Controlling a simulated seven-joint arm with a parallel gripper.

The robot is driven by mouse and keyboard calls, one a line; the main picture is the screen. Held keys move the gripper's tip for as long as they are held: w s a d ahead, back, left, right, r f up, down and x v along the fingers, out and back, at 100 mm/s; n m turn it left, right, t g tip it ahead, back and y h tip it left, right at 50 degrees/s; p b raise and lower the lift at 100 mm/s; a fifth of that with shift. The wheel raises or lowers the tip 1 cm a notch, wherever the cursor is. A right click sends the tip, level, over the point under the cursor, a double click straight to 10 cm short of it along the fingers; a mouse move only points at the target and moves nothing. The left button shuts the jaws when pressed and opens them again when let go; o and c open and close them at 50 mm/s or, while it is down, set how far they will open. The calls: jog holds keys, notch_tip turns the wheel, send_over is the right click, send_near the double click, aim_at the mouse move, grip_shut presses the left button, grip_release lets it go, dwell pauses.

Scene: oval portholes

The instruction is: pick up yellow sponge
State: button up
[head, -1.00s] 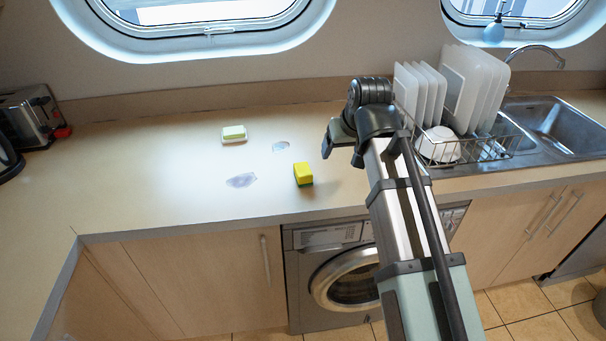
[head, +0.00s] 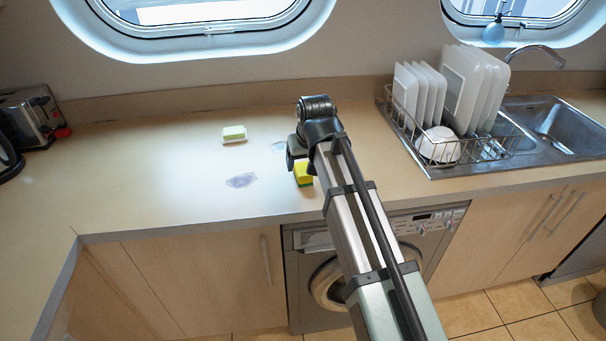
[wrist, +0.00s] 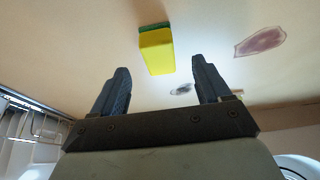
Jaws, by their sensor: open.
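The yellow sponge (head: 302,173) with a green scouring side lies on the counter near its front edge. My arm partly hides it in the head view. My gripper (head: 296,160) is over the counter at the sponge in that view. In the wrist view, the yellow sponge (wrist: 157,52) is ahead of the open fingers, about midway between them and beyond their tips. My gripper (wrist: 161,72) is open and empty there.
A soap on a white dish (head: 234,135) lies further back on the counter. A stain (head: 241,180) marks the counter left of the sponge. A dish rack with plates (head: 430,145) and a sink (head: 560,130) are at right.

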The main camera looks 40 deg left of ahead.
aim_at(303, 169)
jog(key=shift+w+a+x, duration=0.15)
jog(key=shift+w+x, duration=0.05)
jog(key=shift+x, duration=1.35)
jog(key=shift+w+a+x, duration=0.15)
jog(key=shift+x, duration=1.4)
jog(key=shift+r, duration=0.15)
jog(key=c, duration=1)
